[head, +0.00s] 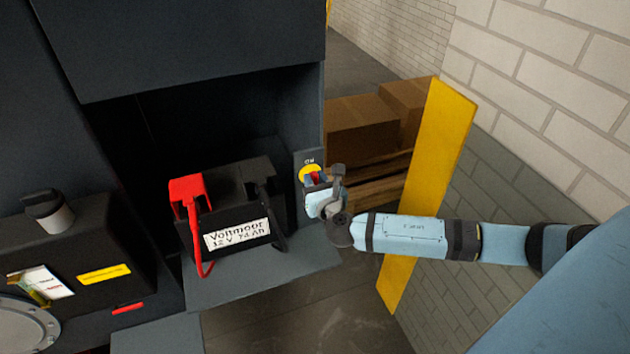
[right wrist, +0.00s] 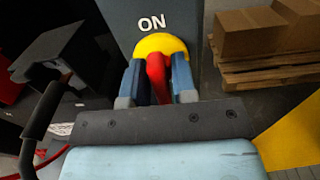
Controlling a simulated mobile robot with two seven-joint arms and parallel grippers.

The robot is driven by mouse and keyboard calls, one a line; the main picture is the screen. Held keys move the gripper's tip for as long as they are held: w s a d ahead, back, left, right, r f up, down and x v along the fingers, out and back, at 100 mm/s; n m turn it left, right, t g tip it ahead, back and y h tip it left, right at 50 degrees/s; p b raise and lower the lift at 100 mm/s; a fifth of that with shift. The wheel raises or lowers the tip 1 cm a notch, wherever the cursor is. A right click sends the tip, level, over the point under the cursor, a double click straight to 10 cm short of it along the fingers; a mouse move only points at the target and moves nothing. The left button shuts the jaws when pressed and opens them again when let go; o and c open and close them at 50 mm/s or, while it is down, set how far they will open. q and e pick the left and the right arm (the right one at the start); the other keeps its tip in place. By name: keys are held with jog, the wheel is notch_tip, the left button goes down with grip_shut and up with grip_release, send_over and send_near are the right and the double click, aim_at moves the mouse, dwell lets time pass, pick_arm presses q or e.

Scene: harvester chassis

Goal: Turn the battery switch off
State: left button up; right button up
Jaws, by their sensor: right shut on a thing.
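The battery switch has a yellow round plate (head: 309,172) and a red handle (head: 316,177), on a grey panel (head: 303,160) to the right of the battery. In the right wrist view the red handle (right wrist: 157,77) points down from the yellow plate (right wrist: 160,46), below the word ON. My right gripper (head: 318,181) is at the switch, with its blue fingers on both sides of the red handle, shut on it. It also shows in the right wrist view (right wrist: 157,82). The handle's lower end is hidden by the gripper. My left gripper is not in view.
A black battery (head: 236,200) with a red terminal cover (head: 187,190) stands on a grey shelf (head: 260,285) left of the switch. Cardboard boxes (head: 360,128) on a pallet and a yellow post (head: 433,160) are behind my right arm. A dark chassis panel (head: 190,40) overhangs the battery.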

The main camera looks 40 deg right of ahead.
jog(key=shift+f, duration=0.1)
jog(key=shift+f+m+b, duration=0.1)
jog(key=shift+m+b, duration=0.6)
jog(key=shift+m, duration=0.5)
jog(key=m+b, duration=0.2)
jog(key=m, duration=0.1)
jog(key=shift+d+m, duration=0.1)
jog(key=shift+m, duration=0.2)
jog(key=m+b, duration=0.3)
jog(key=m, duration=0.3)
jog(key=shift+d+f, duration=0.1)
jog(key=shift+d, duration=0.05)
jog(key=m+b, duration=0.1)
jog(key=m, duration=0.3)
jog(key=shift+m, duration=0.8)
jog(key=o, duration=0.7)
